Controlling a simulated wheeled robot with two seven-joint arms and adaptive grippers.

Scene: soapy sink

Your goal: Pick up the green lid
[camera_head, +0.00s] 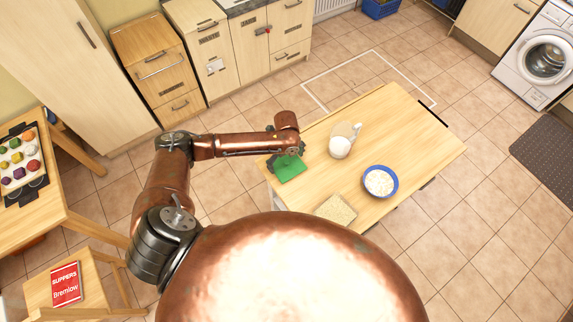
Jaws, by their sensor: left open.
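The green lid (291,169) is a flat green piece at the left end of the wooden table (420,133). My left gripper (283,158) is open and right over the lid's upper left part, hiding some of it. The dark fingers are small here, and I cannot tell whether they touch the lid. My right gripper is not in view.
A clear jug (343,141) with white contents stands right of the lid. A blue bowl (380,182) of white food is farther right. A beige board-like item (336,209) lies at the table's near edge. The table's far right part is clear.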

